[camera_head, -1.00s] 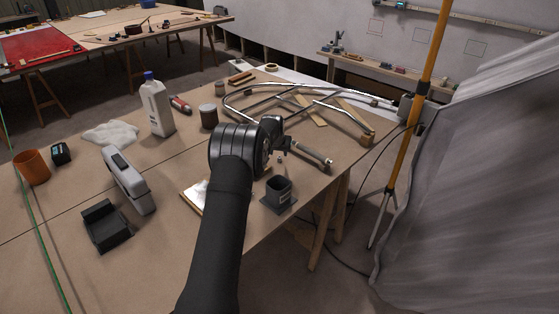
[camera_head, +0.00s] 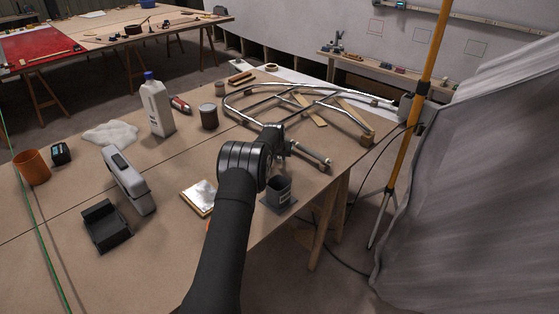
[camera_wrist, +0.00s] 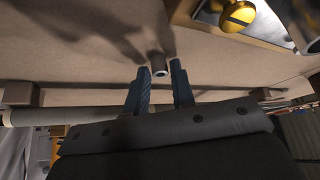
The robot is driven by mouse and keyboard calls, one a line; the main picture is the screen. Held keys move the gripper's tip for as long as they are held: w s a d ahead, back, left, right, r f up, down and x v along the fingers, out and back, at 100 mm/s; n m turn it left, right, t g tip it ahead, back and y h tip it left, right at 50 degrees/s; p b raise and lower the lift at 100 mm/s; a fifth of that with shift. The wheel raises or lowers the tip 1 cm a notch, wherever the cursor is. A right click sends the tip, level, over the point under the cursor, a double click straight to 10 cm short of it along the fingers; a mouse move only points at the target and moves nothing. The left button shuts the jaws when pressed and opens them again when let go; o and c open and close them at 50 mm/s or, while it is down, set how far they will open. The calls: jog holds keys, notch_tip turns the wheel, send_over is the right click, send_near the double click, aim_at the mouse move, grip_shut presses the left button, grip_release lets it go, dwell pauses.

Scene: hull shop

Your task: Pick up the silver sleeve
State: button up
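The silver sleeve (camera_wrist: 158,64) is a small grey hollow cylinder on the tabletop, its open end facing the camera in the wrist view. My gripper (camera_wrist: 159,72) is open, with one blue-grey finger at each side of the sleeve's near end. There is a gap on both sides, and I see no clear contact. In the head view my gripper (camera_head: 275,145) is over the right part of the table, largely covered by my wrist. I cannot make out the sleeve in that view.
A shiny foil-like pad (camera_head: 198,197) lies left of my arm. A grey rod (camera_head: 311,156) and a metal tube frame (camera_head: 300,101) lie beyond. A brass knob (camera_wrist: 238,16) shows in the wrist view.

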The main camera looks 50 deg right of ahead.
grip_shut()
